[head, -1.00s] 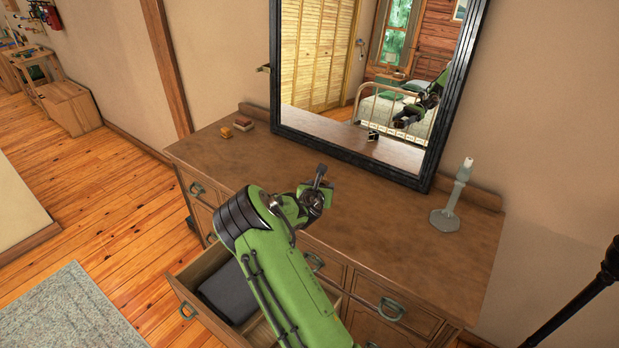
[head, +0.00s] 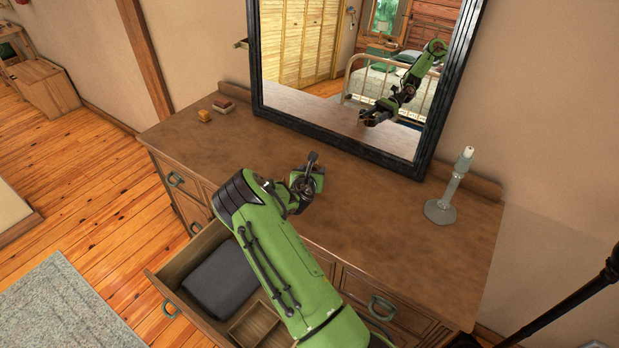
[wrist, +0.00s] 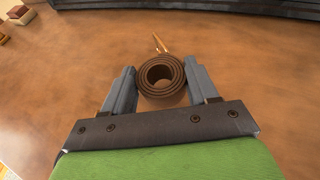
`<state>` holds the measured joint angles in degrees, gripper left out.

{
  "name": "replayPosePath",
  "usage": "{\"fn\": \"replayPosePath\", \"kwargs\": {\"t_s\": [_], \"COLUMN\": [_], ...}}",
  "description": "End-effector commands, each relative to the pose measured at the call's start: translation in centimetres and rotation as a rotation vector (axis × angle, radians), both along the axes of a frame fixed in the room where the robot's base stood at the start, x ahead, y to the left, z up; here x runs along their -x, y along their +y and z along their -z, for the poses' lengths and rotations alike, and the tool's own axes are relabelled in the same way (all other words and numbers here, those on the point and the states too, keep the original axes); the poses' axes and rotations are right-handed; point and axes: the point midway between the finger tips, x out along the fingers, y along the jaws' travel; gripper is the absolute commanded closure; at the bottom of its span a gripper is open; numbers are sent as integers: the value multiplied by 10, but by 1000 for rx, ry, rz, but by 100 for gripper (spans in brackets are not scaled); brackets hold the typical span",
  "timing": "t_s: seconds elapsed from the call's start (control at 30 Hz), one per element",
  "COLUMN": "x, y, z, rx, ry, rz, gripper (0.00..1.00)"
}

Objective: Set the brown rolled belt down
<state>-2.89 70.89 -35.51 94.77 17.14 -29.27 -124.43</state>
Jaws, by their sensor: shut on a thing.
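The brown rolled belt (wrist: 163,78) sits between the two fingers of my gripper (wrist: 160,88) in the wrist view, its coil seen end-on with the metal buckle pointing away. My gripper is shut on it. In the head view my gripper (head: 309,165) is over the wooden dresser top (head: 390,225), in front of the mirror, and the belt is hidden behind the wrist. I cannot tell whether the belt touches the dresser top.
A candlestick (head: 441,209) stands at the right of the dresser. The mirror (head: 262,70) stands behind. An open drawer (head: 180,268) with a dark folded cloth (head: 222,277) juts out in front.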

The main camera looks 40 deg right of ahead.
Motion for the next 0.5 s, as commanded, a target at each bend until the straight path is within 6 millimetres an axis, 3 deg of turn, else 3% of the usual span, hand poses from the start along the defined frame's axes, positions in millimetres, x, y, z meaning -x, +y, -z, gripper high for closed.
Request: {"fn": "replayPosePath", "kwargs": {"t_s": [0.13,0.47,0.5], "x": [1,0,0], "y": [0,0,0], "z": [28,33,33], "rx": [0,-1,-1], "ry": [3,-1,0], "rz": [0,0,0], "gripper": [78,78,37]}}
